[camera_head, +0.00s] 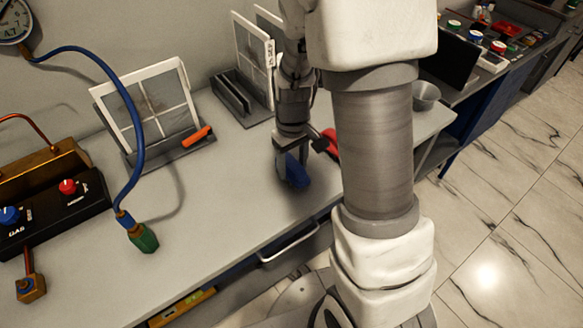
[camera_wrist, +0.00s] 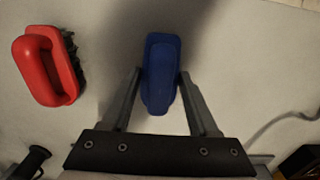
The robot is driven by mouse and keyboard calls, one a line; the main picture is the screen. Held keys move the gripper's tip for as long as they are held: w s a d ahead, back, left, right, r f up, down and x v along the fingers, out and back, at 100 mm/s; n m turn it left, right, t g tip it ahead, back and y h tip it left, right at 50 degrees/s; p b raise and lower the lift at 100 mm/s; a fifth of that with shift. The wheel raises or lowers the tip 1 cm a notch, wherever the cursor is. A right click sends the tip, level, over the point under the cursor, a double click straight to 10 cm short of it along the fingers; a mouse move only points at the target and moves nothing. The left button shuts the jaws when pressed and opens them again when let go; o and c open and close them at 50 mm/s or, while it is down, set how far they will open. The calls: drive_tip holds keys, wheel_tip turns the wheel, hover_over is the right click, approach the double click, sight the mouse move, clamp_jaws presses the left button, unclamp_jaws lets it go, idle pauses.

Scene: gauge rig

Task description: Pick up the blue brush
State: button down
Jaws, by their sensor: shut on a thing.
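The blue brush (camera_head: 297,171) is at the front part of the grey table in the head view. In the wrist view the blue brush (camera_wrist: 161,72) lies between my two fingers, its long axis running away from the gripper. My gripper (camera_wrist: 161,78) is shut on it, one fingertip against each side. In the head view my gripper (camera_head: 288,160) points down at the brush, and my arm hides part of the area around it. I cannot tell whether the brush is touching the table.
A red brush (camera_wrist: 40,68) with dark bristles lies left of the blue one in the wrist view. Framed panels on stands (camera_head: 150,100), an orange-handled tool (camera_head: 197,136) and a blue hose with a green end (camera_head: 143,238) occupy the table's left and back.

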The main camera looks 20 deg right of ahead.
sight(294, 161)
wheel_tip(294, 161, up, 5)
drive_tip(key=shift+d+f+p, duration=0.1)
drive_tip(key=shift+d+p, duration=0.05)
drive_tip(key=shift+p, duration=0.35)
drive_tip(key=s+d+r, duration=0.6)
drive_tip(key=d, duration=0.3)
drive_tip(key=shift+s+d+p, duration=0.15)
drive_tip(key=shift+s+p, duration=0.2)
drive_tip(key=shift+p, duration=0.05)
drive_tip(key=shift+r, duration=0.1)
drive_tip(key=c, duration=0.7)
unclamp_jaws()
drive_tip(key=c, duration=0.6)
drive_tip(key=shift+c, duration=0.2)
